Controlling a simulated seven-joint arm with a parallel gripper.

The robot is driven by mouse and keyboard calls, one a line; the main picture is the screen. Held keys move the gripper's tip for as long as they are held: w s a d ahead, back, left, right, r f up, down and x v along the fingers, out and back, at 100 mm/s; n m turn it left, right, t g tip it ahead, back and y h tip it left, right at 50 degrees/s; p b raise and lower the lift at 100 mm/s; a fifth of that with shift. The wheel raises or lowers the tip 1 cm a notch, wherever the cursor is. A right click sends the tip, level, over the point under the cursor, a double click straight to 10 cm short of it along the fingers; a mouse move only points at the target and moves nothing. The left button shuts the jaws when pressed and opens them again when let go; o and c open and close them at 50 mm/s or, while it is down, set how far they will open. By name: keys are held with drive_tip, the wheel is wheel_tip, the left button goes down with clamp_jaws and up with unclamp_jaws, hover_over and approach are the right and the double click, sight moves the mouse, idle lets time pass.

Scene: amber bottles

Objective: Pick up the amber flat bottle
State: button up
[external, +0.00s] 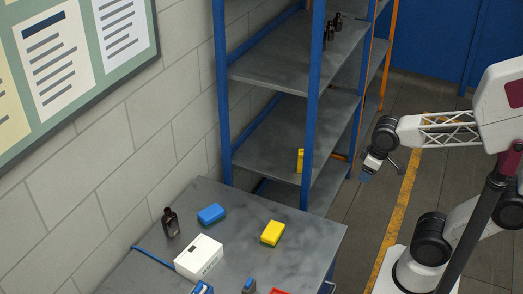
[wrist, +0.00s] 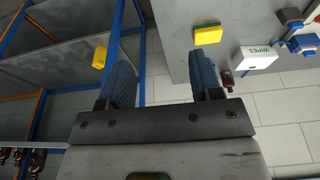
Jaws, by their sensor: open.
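A dark amber bottle (external: 171,222) with a flat-looking body stands upright at the back left of the grey table, near the wall. In the wrist view the bottle (wrist: 227,82) shows beside the right finger, which may cover part of it. More small dark bottles (external: 330,30) stand on the upper shelf; their shape is too small to tell. Dark bottles also show at the lower left of the wrist view (wrist: 37,159). My gripper (external: 367,175) hangs in the air right of the shelf, well apart from the bottles. In the wrist view its blue fingers (wrist: 161,65) are apart and empty.
The table (external: 225,203) holds a blue block (external: 211,214), a yellow block (external: 273,233), a white wipes box (external: 199,257) and blue tools at the front. A yellow object (external: 300,160) stands on a lower shelf. Blue shelf posts (external: 312,100) stand between my gripper and the wall.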

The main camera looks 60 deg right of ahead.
drive_tip(key=w+a+r+n+t, duration=0.1)
drive_tip(key=w+a+t, duration=0.15)
drive_tip(key=w, duration=1.15)
drive_tip(key=w+a+n+t+y, duration=0.1)
drive_tip(key=w+a+t, duration=0.15)
drive_tip(key=w, duration=1.05)
drive_tip(key=w+a+r+n+t, duration=0.1)
drive_tip(key=w+a+t, duration=0.15)
drive_tip(key=w, duration=1.15)
drive_tip(key=w+a+f+n+t+y, duration=0.1)
drive_tip(key=w+a+f+y, duration=0.2)
drive_tip(key=w, duration=0.4)
drive_tip(key=w+a+f+n+t+y, duration=0.1)
drive_tip(key=w+a+f+n, duration=0.1)
drive_tip(key=w+a, duration=0.4)
drive_tip(key=w+a+f+n+y, duration=0.1)
drive_tip(key=w+a+f+y, duration=0.1)
drive_tip(key=w+a+f, duration=0.1)
drive_tip(key=w+a+f+n+y, duration=0.1)
drive_tip(key=w+a+f+y, duration=0.1)
drive_tip(key=w+a+f, duration=0.1)
drive_tip(key=w+a+f+n+y, duration=0.1)
drive_tip(key=w+a+f+y, duration=0.1)
drive_tip(key=a+f, duration=0.3)
drive_tip(key=shift+w+a+g+y, duration=0.35)
drive_tip(key=shift+w+a, duration=0.25)
drive_tip(key=shift+w, duration=0.2)
drive_tip(key=shift+f, duration=1.15)
